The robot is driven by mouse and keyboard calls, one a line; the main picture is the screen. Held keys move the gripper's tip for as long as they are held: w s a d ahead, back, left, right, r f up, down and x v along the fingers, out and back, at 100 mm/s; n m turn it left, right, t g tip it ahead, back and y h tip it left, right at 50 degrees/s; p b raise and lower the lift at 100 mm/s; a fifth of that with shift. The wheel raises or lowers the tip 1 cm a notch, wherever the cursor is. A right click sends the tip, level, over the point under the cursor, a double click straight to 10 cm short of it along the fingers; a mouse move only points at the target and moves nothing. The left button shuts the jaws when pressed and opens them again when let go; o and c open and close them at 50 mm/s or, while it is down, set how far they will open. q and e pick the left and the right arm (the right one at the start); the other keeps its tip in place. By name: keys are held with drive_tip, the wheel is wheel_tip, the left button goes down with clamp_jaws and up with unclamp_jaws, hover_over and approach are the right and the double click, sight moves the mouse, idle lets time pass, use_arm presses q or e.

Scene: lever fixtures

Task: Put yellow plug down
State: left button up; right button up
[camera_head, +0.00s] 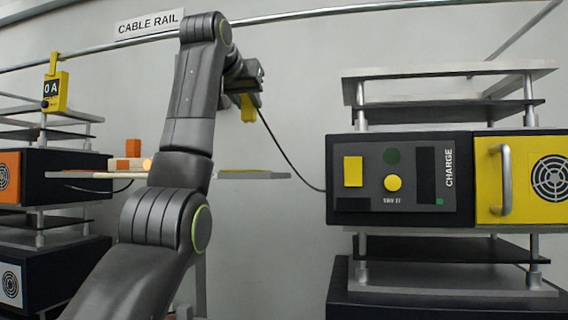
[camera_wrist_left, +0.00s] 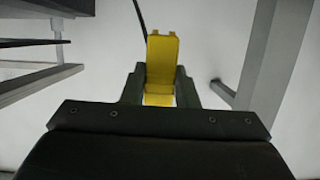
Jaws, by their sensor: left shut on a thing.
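The yellow plug (camera_head: 248,110) hangs in my left gripper (camera_head: 247,92), in front of the pale wall and above a thin shelf (camera_head: 222,175). The wrist view shows the yellow plug (camera_wrist_left: 162,52) upright between the two dark fingers of my left gripper (camera_wrist_left: 160,88), which are shut on it. A black cable runs from the plug down to the charge unit (camera_head: 400,180). The plug is clear of the shelf. My right gripper is not in view.
An orange block-like thing (camera_head: 131,150) sits on the left part of the shelf. A rack with an orange-fronted unit (camera_head: 8,178) stands left. My left arm hides the shelf's middle.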

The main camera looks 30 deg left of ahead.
sight(244, 122)
use_arm(q)
drive_tip(key=f, duration=0.3)
drive_tip(key=a+f, duration=0.1)
drive_tip(key=f, duration=0.1)
drive_tip(key=shift+w+b, duration=0.3)
drive_tip(key=shift+b, duration=0.1)
drive_tip(key=shift+f, duration=0.2)
drive_tip(key=shift+s+d+f, duration=0.15)
drive_tip(key=shift+d+f, duration=0.1)
drive_tip(key=shift+f, duration=0.4)
wheel_tip(244, 122, down, 2)
drive_tip(key=shift+f, duration=0.1)
drive_tip(key=shift+a+f, duration=0.15)
drive_tip(key=shift+f, duration=0.4)
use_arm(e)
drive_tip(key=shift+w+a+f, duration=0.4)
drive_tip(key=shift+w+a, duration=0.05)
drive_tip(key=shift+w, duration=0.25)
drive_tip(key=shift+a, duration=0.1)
